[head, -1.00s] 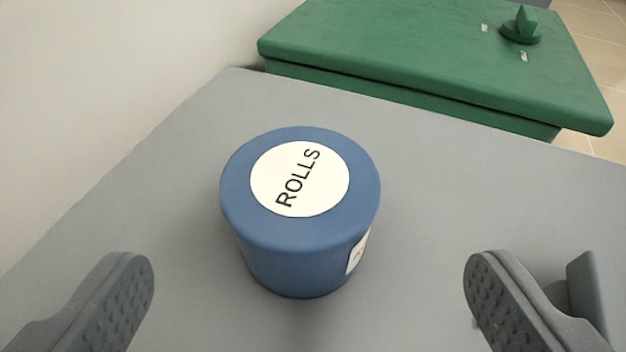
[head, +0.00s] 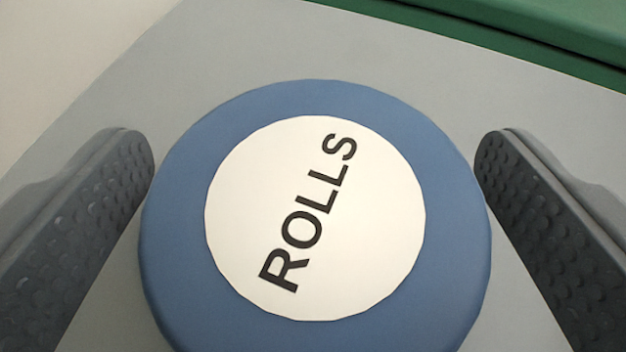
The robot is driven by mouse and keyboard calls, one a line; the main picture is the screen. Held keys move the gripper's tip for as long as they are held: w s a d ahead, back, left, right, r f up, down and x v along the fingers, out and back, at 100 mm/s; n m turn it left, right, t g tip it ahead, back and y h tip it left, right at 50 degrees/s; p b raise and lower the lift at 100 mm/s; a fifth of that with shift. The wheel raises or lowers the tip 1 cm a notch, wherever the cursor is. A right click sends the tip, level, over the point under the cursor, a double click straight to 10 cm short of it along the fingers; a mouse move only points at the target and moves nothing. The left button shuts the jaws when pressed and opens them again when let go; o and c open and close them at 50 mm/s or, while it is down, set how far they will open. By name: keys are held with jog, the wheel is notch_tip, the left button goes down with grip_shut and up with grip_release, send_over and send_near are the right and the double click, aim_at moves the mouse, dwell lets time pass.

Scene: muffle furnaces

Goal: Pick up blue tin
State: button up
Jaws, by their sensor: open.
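The blue tin (head: 177,210) fills the middle of the head view. It stands upright on a grey surface, with a round white label reading ROLLS on its lid. My gripper (head: 314,190) is open, with one dark studded finger on each side of the tin. The fingers are very close to the tin's left and right edges; I cannot tell whether either touches it. The tin's lower body is hidden under its lid.
The grey surface (head: 270,40) is bare around the tin. A green box-like object (head: 520,30) stands at the upper right, beyond the surface's far edge. A pale wall (head: 50,50) is at the upper left.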

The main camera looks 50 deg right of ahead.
jog(key=c, duration=1.1)
jog(key=shift+r, duration=0.15)
